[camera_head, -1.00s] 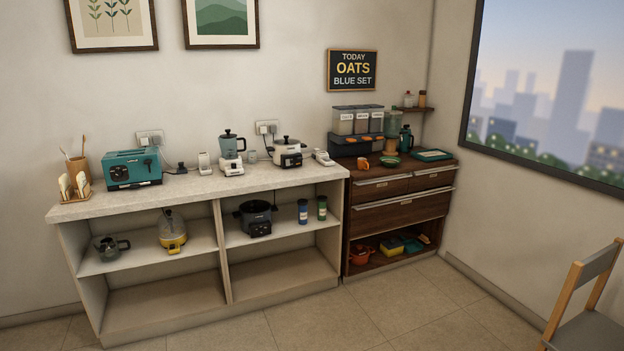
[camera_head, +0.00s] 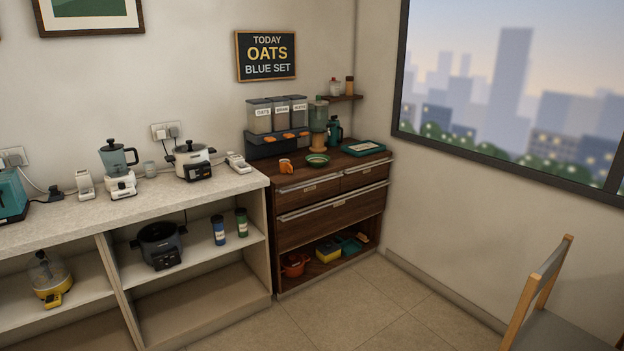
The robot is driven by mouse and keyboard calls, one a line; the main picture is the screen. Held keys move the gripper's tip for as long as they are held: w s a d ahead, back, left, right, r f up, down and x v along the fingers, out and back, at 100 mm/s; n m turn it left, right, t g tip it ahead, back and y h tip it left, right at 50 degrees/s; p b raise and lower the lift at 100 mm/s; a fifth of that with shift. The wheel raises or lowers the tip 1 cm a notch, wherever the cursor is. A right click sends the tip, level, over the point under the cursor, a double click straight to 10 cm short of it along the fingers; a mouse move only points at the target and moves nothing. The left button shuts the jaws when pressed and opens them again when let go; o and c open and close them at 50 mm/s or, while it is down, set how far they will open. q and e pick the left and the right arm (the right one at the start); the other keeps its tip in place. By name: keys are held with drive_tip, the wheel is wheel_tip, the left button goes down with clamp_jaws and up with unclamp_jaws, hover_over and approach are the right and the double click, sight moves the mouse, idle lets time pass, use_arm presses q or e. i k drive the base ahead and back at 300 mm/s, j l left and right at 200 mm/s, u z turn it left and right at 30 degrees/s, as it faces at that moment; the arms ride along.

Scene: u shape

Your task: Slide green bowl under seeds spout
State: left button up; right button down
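The green bowl (camera_head: 317,160) sits on top of the dark wooden cabinet, in front of the dispenser. The dispenser (camera_head: 277,124) stands at the back left of the cabinet top. It has three clear bins with white labels and orange parts below them. The left label reads OATS; the other labels are too small to read surely, so I cannot tell which spout is for seeds. An orange mug (camera_head: 286,167) stands left of the bowl, in front of the dispenser. The bowl is apart from the dispenser. Neither of my grippers is in view.
A blender-like jar (camera_head: 319,125), a teal jug (camera_head: 334,130) and a teal tray (camera_head: 363,147) stand on the cabinet top. A pale counter (camera_head: 150,204) with appliances adjoins on the left. A chair (camera_head: 545,300) stands at lower right. The floor (camera_head: 370,300) before the cabinet is clear.

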sight(315, 161)
drive_tip(key=i+z, duration=0.25)
drive_tip(key=i, duration=1.15)
